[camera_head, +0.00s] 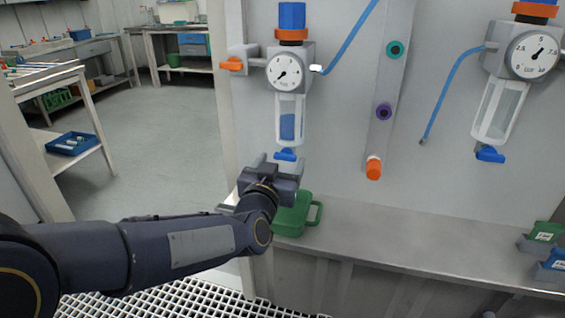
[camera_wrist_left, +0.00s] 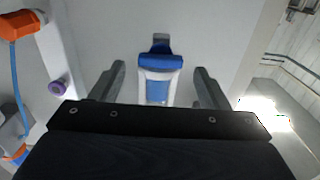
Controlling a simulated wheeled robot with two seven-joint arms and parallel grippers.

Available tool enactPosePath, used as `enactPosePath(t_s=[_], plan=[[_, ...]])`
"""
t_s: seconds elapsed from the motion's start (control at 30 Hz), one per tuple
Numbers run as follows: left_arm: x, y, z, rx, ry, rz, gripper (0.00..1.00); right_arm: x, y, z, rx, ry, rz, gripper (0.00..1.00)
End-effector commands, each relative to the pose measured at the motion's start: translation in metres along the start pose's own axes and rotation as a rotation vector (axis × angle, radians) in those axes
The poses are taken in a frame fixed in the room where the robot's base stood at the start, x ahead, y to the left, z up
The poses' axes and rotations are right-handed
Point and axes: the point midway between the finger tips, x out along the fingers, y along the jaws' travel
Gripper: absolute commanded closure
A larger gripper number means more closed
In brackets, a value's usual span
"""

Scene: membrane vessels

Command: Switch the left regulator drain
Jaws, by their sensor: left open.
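The left regulator (camera_head: 288,72) is grey with a round gauge, an orange ring and a blue top knob. Its clear bowl (camera_head: 290,118) holds blue liquid. The left regulator drain (camera_head: 286,155) is a small blue lever at the bottom of the bowl. My left gripper (camera_head: 278,163) is open just below the drain, with nothing held. In the left wrist view the blue drain (camera_wrist_left: 160,47) shows between the two fingers of my left gripper (camera_wrist_left: 160,80), beyond their tips. Contact is not visible. My right gripper is not in view.
An orange-handled valve (camera_head: 232,65) sits left of the regulator. A second regulator (camera_head: 520,60) with a blue drain (camera_head: 490,154) is at the right. A green container (camera_head: 292,218) stands on the ledge (camera_head: 420,235) below. A blue hose (camera_head: 349,40) hangs beside the left regulator.

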Motion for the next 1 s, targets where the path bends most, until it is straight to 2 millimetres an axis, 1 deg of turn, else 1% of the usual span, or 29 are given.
enactPosePath(t_s=[0.03, 0.1, 0.2, 0.47, 0.57, 0.8, 0.83, 1.0], plan=[[0.007, 0.0, 0.001, 0.0, 0.0, -0.001, 0.31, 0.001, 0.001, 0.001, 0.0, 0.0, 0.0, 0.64], [0.013, 0.0, 0.001, 0.0, -0.001, 0.0, 0.31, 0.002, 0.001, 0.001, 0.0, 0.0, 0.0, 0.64], [0.019, 0.0, 0.0, 0.0, 0.0, 0.0, 0.31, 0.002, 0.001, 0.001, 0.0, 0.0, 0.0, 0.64], [0.02, 0.0, 0.0, -0.001, -0.001, 0.001, 0.31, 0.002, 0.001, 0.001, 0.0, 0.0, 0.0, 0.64], [0.02, 0.0, 0.0, -0.001, -0.001, 0.001, 0.43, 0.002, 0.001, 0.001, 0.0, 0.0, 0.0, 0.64], [0.02, 0.0, 0.0, -0.001, -0.001, 0.001, 0.74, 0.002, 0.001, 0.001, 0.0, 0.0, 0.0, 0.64], [0.02, 0.0, 0.0, -0.002, -0.001, 0.001, 0.76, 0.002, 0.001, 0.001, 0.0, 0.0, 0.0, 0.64], [0.02, 0.0, 0.0, -0.012, -0.001, 0.001, 0.76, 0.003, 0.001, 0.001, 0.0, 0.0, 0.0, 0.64]])
